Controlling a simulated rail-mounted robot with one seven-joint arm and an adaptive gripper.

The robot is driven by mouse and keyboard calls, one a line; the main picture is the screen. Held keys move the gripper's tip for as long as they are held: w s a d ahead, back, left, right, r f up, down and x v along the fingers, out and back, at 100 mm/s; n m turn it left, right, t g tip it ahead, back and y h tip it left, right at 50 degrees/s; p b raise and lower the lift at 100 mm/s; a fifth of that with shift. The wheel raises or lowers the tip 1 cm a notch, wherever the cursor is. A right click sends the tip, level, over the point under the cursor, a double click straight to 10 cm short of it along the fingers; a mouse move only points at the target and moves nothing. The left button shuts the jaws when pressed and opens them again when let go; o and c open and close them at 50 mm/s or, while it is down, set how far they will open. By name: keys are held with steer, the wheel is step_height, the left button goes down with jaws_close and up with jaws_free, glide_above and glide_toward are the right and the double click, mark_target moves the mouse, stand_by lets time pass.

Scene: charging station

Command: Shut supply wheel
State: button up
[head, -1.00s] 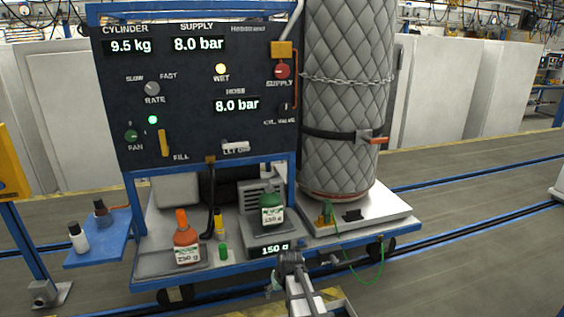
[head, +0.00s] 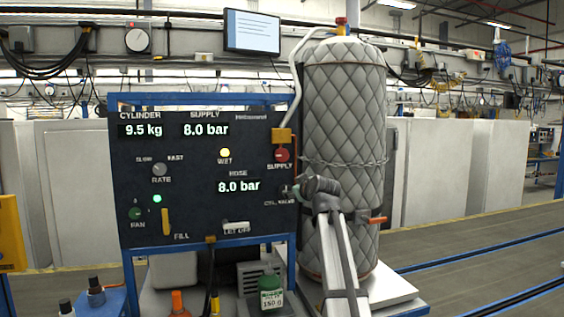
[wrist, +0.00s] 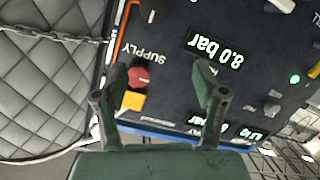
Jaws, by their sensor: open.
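The supply wheel (head: 281,155) is a round red knob on the right edge of the dark panel (head: 190,205), above the SUPPLY label. In the wrist view the red wheel (wrist: 139,77) shows upside down, beside the left finger and within the gap between the fingers. My gripper (head: 296,188) is in front of the panel's right edge, a little below the wheel in the head view. In the wrist view my gripper (wrist: 160,79) is open, with nothing held between its fingers. I cannot tell how far the fingertips are from the wheel.
A quilted grey cylinder (head: 342,110) with a chain stands close right of the panel. A yellow block (head: 281,135) and grey pipe sit above the wheel. The cylinder valve knob is low on the panel's edge, partly behind my gripper. Bottles stand on the cart below.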

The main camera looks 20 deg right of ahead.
step_height(320, 180, up, 8)
steer(key=n+t, duration=0.2)
steer(key=n+p, duration=0.2)
steer(key=p, duration=0.3)
glide_toward(283, 155)
steer(key=w, duration=0.7)
steer(key=w+d, duration=0.1)
steer(key=w, duration=0.2)
steer(key=shift+w+f, duration=0.15)
steer(key=shift+f, duration=0.1)
steer(key=c, duration=0.9)
